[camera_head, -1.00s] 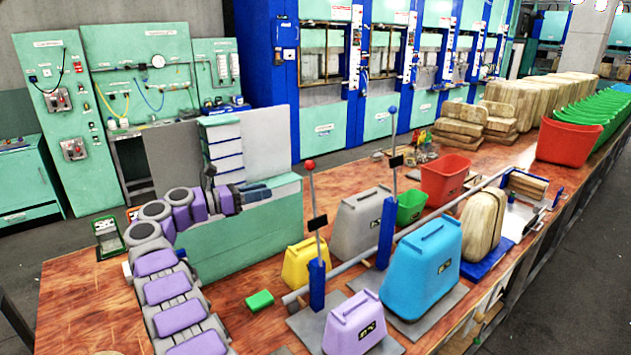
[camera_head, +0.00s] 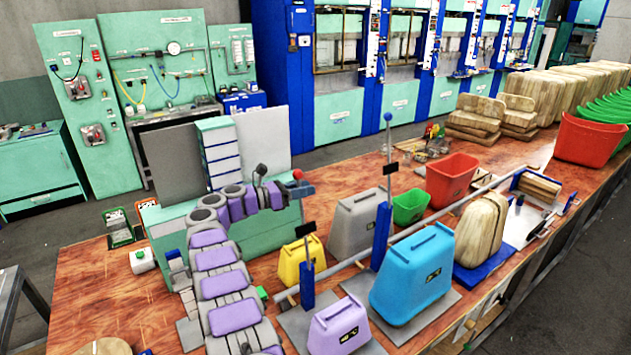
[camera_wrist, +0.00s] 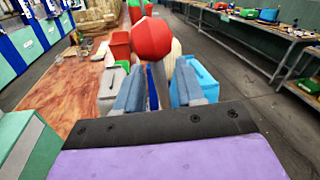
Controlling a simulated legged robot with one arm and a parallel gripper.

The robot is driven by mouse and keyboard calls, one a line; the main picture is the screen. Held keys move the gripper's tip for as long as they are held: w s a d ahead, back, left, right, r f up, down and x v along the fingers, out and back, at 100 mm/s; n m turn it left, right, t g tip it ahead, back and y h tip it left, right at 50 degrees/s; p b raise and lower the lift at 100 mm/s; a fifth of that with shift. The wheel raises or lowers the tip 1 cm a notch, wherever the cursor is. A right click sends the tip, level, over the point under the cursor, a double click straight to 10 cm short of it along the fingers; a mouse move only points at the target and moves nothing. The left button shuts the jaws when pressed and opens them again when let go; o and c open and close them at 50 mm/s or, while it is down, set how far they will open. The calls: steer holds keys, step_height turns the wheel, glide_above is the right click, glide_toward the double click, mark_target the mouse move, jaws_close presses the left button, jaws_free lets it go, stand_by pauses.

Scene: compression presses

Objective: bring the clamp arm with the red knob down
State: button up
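The red knob (camera_head: 297,174) tops an upright clamp arm with a black tag (camera_head: 305,229) and a blue post (camera_head: 308,287). The knob also shows large in the wrist view (camera_wrist: 151,38). My gripper (camera_head: 303,188) is at the rod just below the knob. In the wrist view its two grey fingers (camera_wrist: 159,88) are apart, with the grey rod between them; clear gaps suggest they are not closed on it. A second upright clamp arm with a blue knob (camera_head: 388,117) stands behind and to the right.
A purple case (camera_head: 338,327) stands right of the blue post, and a yellow case (camera_head: 300,262) behind it. A grey case (camera_head: 355,222) and a large blue case (camera_head: 412,275) stand further right. A long grey bar (camera_head: 350,262) runs past the posts. Bare wooden table (camera_head: 100,290) lies at the left.

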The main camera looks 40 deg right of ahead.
steer(key=shift+s+d, duration=0.15)
steer(key=shift+d, duration=0.2)
steer(key=shift+a, duration=0.1)
steer(key=shift+r, duration=0.1)
jaws_close()
stand_by(0.3)
